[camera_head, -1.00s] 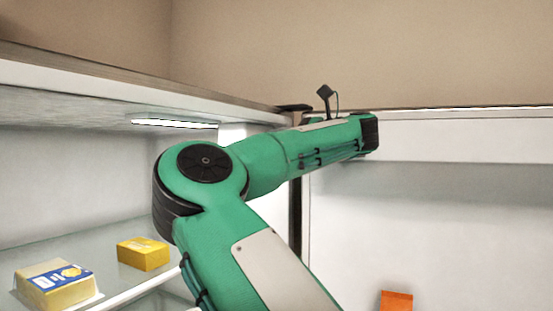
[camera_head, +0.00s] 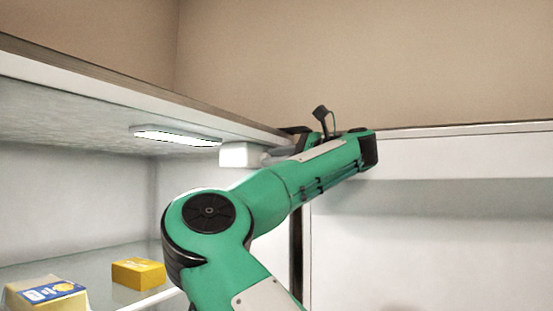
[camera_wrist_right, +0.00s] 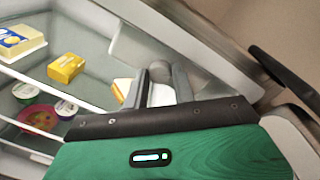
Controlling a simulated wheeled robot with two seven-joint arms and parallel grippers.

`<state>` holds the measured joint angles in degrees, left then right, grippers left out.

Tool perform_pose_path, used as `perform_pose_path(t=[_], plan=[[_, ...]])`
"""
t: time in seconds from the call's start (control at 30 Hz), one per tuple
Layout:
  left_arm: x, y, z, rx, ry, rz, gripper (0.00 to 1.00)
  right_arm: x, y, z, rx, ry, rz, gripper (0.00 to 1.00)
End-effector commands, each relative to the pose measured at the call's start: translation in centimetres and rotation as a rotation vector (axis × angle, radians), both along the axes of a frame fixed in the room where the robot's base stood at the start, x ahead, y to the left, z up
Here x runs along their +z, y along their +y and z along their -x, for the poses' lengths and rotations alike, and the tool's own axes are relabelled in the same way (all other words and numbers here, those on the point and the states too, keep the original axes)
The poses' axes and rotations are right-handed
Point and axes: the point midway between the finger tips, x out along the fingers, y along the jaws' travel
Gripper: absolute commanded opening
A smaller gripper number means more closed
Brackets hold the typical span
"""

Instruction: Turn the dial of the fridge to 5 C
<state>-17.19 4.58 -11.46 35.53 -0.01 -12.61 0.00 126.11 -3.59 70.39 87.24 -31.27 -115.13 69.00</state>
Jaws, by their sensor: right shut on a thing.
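A small white box (camera_head: 239,155) hangs under the fridge ceiling, beside the lamp. A grey rounded dial (camera_wrist_right: 160,71) shows between the fingers in the right wrist view. My right gripper (camera_head: 277,154) reaches left to the white box, mostly hidden behind my green arm in the head view. In the right wrist view its two grey fingers (camera_wrist_right: 161,82) stand on either side of the dial, shut on it. The dial's markings and setting cannot be read. My left gripper is not in view.
A lit lamp (camera_head: 176,136) is on the fridge ceiling. A yellow box (camera_head: 138,272) and a butter-like pack (camera_head: 45,294) stand on the glass shelf at left. Lidded tubs (camera_wrist_right: 38,118) are lower down. The open fridge door (camera_head: 440,240) is at right.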

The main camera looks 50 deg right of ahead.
Motion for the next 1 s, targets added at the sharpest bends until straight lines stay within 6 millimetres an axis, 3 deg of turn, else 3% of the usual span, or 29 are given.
perform_pose_path(t=[0.03,0.13,0.57,0.77,1.0], plan=[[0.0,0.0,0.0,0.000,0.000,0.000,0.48,-0.2,0.0,-0.1,0.002,0.005,-0.002,0.28],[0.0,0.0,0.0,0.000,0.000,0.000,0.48,-0.2,0.0,-0.1,0.001,0.004,-0.001,0.48],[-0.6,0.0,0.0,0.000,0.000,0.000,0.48,-0.2,-0.2,0.5,0.000,0.001,-0.002,0.48],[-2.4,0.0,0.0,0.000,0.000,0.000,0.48,-0.2,-0.8,2.4,0.000,-0.004,-0.003,0.48],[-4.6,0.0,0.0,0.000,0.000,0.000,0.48,-0.1,-2.1,6.0,0.000,-0.003,-0.002,0.48]])
